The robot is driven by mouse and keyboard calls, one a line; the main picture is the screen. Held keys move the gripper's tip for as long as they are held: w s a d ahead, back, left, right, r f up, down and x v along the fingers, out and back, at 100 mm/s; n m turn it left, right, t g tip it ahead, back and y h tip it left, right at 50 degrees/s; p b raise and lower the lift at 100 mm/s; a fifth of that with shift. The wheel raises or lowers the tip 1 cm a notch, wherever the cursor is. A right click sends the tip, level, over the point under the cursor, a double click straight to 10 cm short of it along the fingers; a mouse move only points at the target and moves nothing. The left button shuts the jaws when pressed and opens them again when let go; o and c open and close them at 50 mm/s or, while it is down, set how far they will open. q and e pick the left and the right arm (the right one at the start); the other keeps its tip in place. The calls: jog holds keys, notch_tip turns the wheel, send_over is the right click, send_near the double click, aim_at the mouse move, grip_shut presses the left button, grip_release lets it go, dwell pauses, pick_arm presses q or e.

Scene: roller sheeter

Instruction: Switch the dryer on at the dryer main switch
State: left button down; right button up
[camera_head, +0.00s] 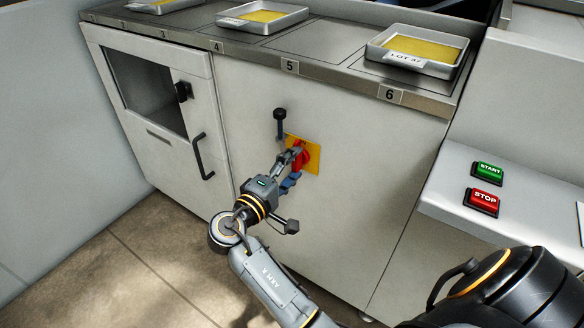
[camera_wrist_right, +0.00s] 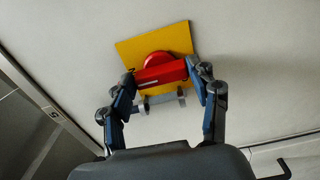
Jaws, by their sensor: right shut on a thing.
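The dryer main switch is a red rotary handle (camera_head: 302,158) on a yellow square plate (camera_head: 313,152), set in the pale front panel below the marks 5 and 6. In the right wrist view the red handle (camera_wrist_right: 161,71) lies slightly tilted across the yellow plate (camera_wrist_right: 182,38). My right gripper (camera_head: 296,163) is at the switch. Its two fingers (camera_wrist_right: 164,80) are closed on the two ends of the red handle. In the head view the gripper partly hides the handle. My left gripper is not in view.
A door (camera_head: 158,107) with a dark window and black handle is left of the switch. The counter above holds several trays, one labelled LOT 47 (camera_head: 418,50). A ledge at right carries a green START button (camera_head: 488,171) and a red STOP button (camera_head: 483,201).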

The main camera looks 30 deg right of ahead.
dwell(0.4)
jog(key=o, duration=1.1)
jog(key=shift+o, duration=0.2)
